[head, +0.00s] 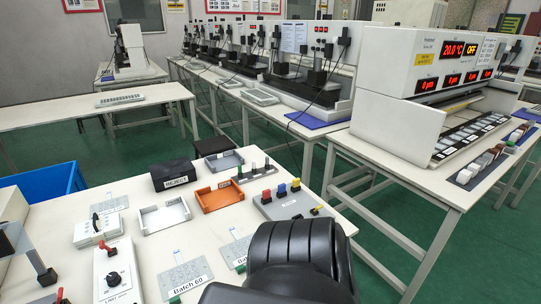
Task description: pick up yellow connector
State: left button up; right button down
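A grey panel (290,207) on the near white table carries a row of small connectors: one red (267,196), one blue (282,190) and one yellow (296,185). The yellow one is at the right end of the row. A smaller yellow and black piece (317,210) lies near the panel's right edge; I cannot tell whether it is also a connector. A black rounded arm part of mine covers the table's near right area. Neither gripper's fingertips show, and nothing is seen touching the connectors.
An orange tray (221,196), a white tray (164,215) and a black reject box (173,175) stand behind and left of the panel. Flat keypad sheets (185,277) lie in front. A blue bin (42,183) is at the left. A machine (425,75) stands on another table at right.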

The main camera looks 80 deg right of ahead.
aim_at(296, 181)
jog(key=k, duration=0.4)
jog(key=z, duration=0.55)
jog(key=i, duration=0.4)
jog(key=z, duration=2)
